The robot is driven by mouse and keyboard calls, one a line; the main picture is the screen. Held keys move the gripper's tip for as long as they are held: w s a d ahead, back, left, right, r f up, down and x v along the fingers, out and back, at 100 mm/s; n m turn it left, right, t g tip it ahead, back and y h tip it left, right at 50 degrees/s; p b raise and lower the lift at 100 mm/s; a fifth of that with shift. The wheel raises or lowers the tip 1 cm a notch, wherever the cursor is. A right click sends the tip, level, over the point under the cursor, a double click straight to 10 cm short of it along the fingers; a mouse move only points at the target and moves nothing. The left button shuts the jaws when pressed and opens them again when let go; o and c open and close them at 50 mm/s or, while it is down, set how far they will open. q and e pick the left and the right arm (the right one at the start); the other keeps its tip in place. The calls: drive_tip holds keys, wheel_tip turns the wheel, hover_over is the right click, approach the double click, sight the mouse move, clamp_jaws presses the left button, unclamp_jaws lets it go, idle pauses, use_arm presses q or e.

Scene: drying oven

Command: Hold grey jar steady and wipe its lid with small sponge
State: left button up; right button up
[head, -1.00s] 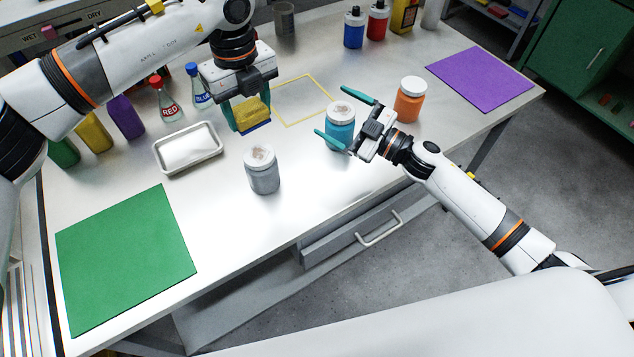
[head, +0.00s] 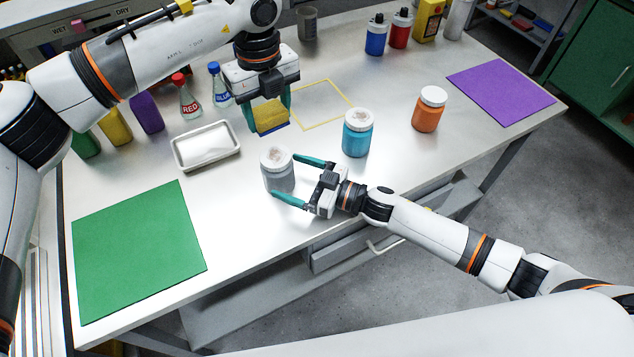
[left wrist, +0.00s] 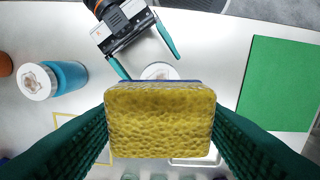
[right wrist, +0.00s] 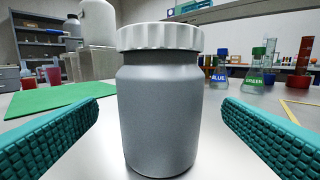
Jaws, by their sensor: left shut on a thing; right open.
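The grey jar (head: 279,176) stands upright near the front edge of the table, with a brownish smudge on its white lid (head: 276,158). My right gripper (head: 290,180) is open, its fingers on either side of the jar; in the right wrist view the grey jar (right wrist: 158,110) stands between them with gaps on both sides. My left gripper (head: 268,117) is shut on the small yellow sponge (head: 271,116), which has a blue underside, and holds it behind the jar. The sponge (left wrist: 160,118) fills the middle of the left wrist view and partly hides the jar's lid (left wrist: 160,71).
A blue jar (head: 357,136) with a smudged lid and an orange jar (head: 428,110) stand to the right. A white tray (head: 206,164) lies left of the sponge. A green mat (head: 138,250) covers the left front; a yellow outline (head: 345,119) marks bare table.

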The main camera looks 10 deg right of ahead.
sight(293, 177)
drive_tip(key=shift+x, duration=1.8)
drive_tip(key=c, duration=1.1)
